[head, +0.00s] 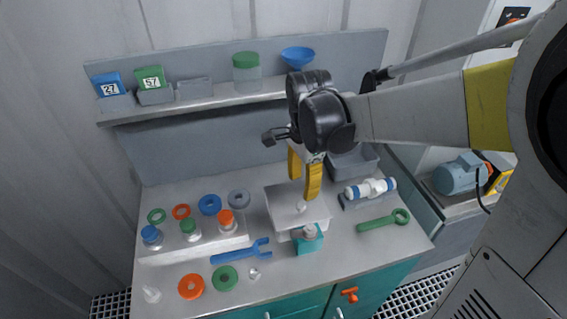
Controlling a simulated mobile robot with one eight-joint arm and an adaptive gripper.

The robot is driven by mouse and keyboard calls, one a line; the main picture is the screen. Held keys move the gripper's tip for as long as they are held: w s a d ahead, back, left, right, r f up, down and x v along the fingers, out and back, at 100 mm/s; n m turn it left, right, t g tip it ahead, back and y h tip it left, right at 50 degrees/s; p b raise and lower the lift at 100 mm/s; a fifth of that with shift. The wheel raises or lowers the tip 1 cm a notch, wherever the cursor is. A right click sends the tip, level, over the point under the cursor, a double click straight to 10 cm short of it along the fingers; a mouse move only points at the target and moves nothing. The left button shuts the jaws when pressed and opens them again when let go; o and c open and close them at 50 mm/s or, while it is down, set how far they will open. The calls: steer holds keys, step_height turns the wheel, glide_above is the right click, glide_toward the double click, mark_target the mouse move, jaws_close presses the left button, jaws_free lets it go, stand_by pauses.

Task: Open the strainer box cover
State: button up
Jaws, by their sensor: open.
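The strainer box (283,236) is a light grey box on the workbench, right of its middle. Its pale flat cover (286,211) lies on top, with a small rounded knob (300,206) near the front right. My gripper (303,188) has yellow fingers and points down over the cover. It is open, with nothing seen between the fingers. The fingertips are close above and around the knob in the picture; I cannot tell whether they touch. My arm and gripper hide what lies behind them, including part of the cover's back right.
A teal block with a fitting (309,241) stands in front of the box. A blue wrench (240,252) lies left, a green wrench (384,221) right. A white-and-blue cartridge (370,188) lies behind it. Bottles and rings fill the left. A shelf (200,103) runs behind.

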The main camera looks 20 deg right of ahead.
mark_target(301, 204)
step_height(301, 204, down, 8)
steer(key=b, duration=0.2)
steer(key=shift+f+b, duration=0.25)
steer(key=shift+b, duration=0.15)
steer(key=shift+c, duration=0.4)
jaws_close()
